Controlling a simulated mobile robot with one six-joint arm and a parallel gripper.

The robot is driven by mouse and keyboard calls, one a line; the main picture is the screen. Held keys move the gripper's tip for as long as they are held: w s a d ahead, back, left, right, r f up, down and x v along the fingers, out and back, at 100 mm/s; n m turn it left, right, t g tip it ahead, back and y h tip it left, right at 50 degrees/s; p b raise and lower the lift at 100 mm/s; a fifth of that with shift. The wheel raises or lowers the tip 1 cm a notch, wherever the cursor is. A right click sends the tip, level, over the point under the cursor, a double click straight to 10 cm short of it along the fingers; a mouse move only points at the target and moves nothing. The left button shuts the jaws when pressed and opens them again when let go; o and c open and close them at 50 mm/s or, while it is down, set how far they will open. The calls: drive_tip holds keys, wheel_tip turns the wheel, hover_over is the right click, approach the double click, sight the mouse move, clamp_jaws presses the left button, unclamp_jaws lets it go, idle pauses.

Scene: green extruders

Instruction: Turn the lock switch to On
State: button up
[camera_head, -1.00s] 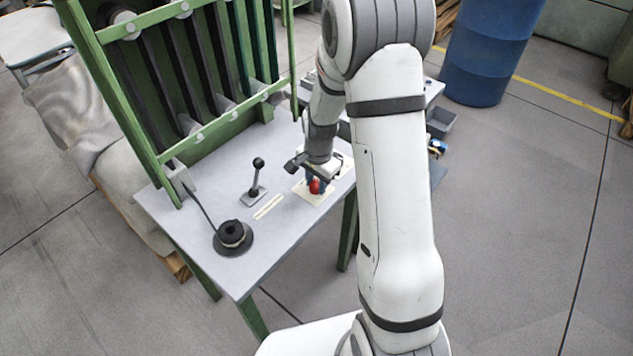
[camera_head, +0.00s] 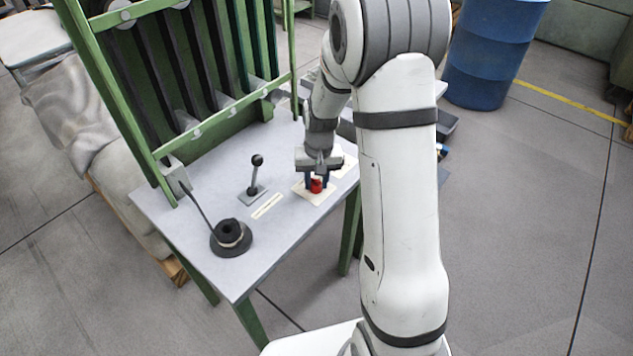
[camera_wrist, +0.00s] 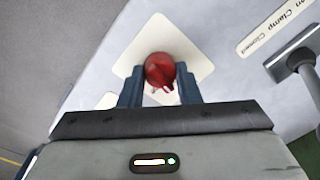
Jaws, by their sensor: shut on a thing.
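The lock switch is a red rotary knob (camera_wrist: 160,70) on a cream plate (camera_wrist: 192,52), seen in the wrist view. In the head view the red knob (camera_head: 316,186) and its plate (camera_head: 318,199) sit near the right edge of the grey table. My gripper (camera_wrist: 160,84) has its two blue fingers on either side of the knob, shut on it. It also shows in the head view (camera_head: 316,184), pointing down at the plate. Any On marking on the plate cannot be read.
A black lever (camera_head: 255,174) on a small base stands left of the plate, with a label strip (camera_head: 267,206) between. A black round pedestal (camera_head: 231,238) is at the table's front left. A green frame (camera_head: 130,110) rises behind. A blue barrel (camera_head: 490,52) stands on the floor.

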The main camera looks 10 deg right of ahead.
drive_tip(key=shift+n, duration=0.8)
drive_tip(key=o, duration=1)
wheel_tip(320, 180, up, 8)
drive_tip(key=shift+d+f, duration=0.1)
drive_tip(key=shift+d, duration=0.05)
drive_tip(key=s+r+t+p, duration=0.1)
drive_tip(key=s+r, duration=0.3)
drive_tip(key=s, duration=0.3)
drive_tip(key=s+r+p, duration=0.1)
drive_tip(key=s+r, duration=0.3)
drive_tip(key=s, duration=0.3)
drive_tip(key=s+r+t, duration=0.1)
drive_tip(key=s+r, duration=0.4)
drive_tip(key=s, duration=0.2)
drive_tip(key=shift+s+t+h+p, duration=0.2)
drive_tip(key=shift+t+h+p, duration=0.1)
drive_tip(key=shift+p, duration=0.1)
